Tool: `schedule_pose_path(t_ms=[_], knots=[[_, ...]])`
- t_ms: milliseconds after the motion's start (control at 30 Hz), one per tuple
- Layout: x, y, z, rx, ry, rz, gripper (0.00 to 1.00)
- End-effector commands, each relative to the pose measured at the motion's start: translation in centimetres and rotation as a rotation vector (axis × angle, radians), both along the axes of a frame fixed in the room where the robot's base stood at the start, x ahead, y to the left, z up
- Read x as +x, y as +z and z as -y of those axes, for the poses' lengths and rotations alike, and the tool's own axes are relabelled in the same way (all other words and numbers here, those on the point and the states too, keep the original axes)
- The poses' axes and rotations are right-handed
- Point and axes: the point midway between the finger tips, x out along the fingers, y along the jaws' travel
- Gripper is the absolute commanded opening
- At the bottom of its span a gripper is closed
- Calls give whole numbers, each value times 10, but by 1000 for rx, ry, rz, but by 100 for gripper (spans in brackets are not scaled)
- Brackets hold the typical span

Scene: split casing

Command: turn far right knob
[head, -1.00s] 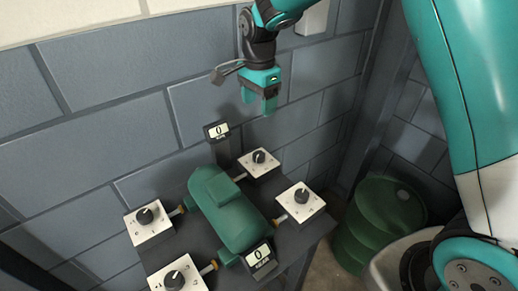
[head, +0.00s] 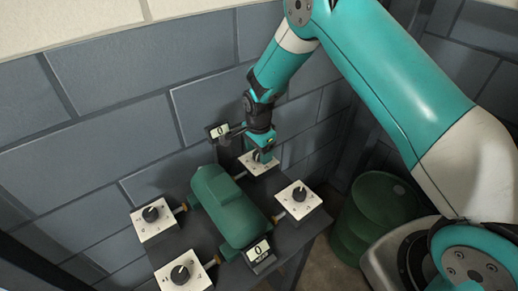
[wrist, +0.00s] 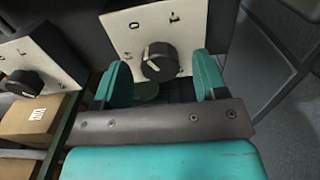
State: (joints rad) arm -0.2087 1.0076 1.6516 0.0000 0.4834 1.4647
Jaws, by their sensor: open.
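The far right knob (wrist: 160,62) is a black dial on a white marked plate (wrist: 190,22), with a pale pointer line on its left side in the wrist view. In the head view the plate (head: 252,168) is partly hidden behind my gripper (head: 264,154). My gripper is open in the wrist view (wrist: 161,66), with one teal finger on each side of the knob's lower part. I cannot tell whether either finger touches it. The display behind (head: 219,131) seems to read 0.
A green casing (head: 229,205) lies in the middle of the dark table. Other knobs stand at right (head: 299,193), left (head: 151,213) and front left (head: 180,273). A front display (head: 259,251) stands nearby. A green barrel (head: 378,215) stands right of the table.

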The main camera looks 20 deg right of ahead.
Motion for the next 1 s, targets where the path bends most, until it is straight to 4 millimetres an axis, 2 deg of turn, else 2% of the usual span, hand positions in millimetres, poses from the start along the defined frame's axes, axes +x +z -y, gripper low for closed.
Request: schedule_pose_path(t_ms=[367,500,567,600,1000], knots=[[0,-6,0,1,0,2,66],[0,-6,0,0,0,1,33],[0,-6,0,0,0,1,20],[0,-6,0,0,0,1,16],[0,-7,0,0,73,1,16]])
